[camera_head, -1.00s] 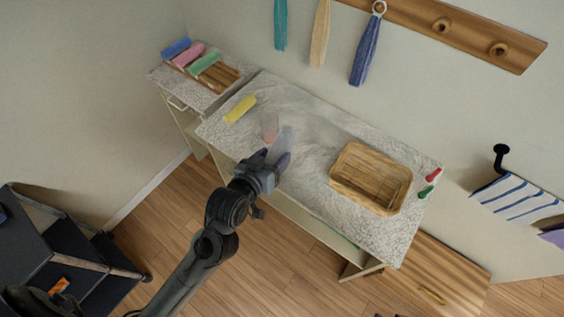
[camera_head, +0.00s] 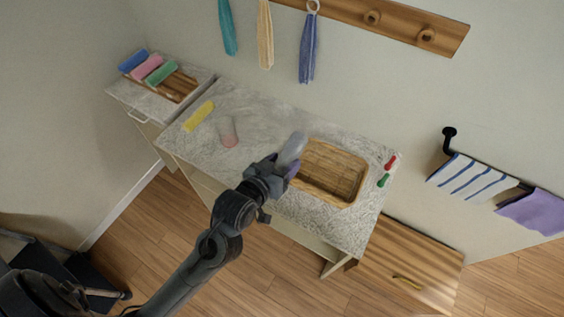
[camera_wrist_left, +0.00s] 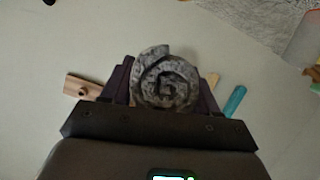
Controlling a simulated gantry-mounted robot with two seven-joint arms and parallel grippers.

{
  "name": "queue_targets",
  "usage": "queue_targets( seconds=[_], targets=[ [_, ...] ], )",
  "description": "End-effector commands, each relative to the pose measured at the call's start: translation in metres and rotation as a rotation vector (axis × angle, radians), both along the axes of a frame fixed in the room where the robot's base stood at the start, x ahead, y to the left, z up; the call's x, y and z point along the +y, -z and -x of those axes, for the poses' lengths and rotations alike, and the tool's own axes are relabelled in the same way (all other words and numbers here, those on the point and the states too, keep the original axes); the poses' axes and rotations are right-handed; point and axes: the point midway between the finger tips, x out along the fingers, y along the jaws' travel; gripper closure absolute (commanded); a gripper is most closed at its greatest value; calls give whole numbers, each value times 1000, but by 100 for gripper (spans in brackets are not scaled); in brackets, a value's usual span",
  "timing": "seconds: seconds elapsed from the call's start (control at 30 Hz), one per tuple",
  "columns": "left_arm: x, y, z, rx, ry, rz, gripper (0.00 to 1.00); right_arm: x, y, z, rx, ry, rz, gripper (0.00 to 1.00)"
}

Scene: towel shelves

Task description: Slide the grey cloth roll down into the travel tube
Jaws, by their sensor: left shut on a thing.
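My left gripper (camera_head: 281,166) is shut on the grey cloth roll (camera_head: 292,149). The roll sticks out of the jaws above the counter, by the left end of the wicker basket. In the left wrist view the spiral end of the roll (camera_wrist_left: 165,82) shows between the fingers. The travel tube (camera_head: 229,132), clear with a pinkish lower part, stands on the counter to the left of the roll, apart from it. A pinkish see-through piece at the right edge of the wrist view (camera_wrist_left: 304,46) looks like the tube. My right gripper is out of view.
The wicker basket (camera_head: 336,173) is right beside the gripper. A yellow roll (camera_head: 198,116) lies left of the tube. Red (camera_head: 391,162) and green (camera_head: 383,181) small items are at the counter's right end. Towels (camera_head: 308,48) hang on the wall behind.

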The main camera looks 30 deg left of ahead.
Motion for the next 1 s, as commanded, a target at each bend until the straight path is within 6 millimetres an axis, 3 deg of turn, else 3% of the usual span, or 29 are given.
queue_targets(
  seconds=[0.03, 0.1, 0.17, 0.6, 1.0],
  targets=[
    [0, -15, 0, -1, 0, 0, 71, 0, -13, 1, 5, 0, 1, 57],
    [1, -21, 0, 0, 0, -1, 71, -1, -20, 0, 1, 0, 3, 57],
    [8, -13, 0, 16, 10, -7, 71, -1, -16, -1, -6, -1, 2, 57],
    [43, -11, 0, 123, 74, 3, 71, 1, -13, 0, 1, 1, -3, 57],
    [61, -12, 0, 196, 125, 14, 71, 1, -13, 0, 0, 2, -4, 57]
  ],
)
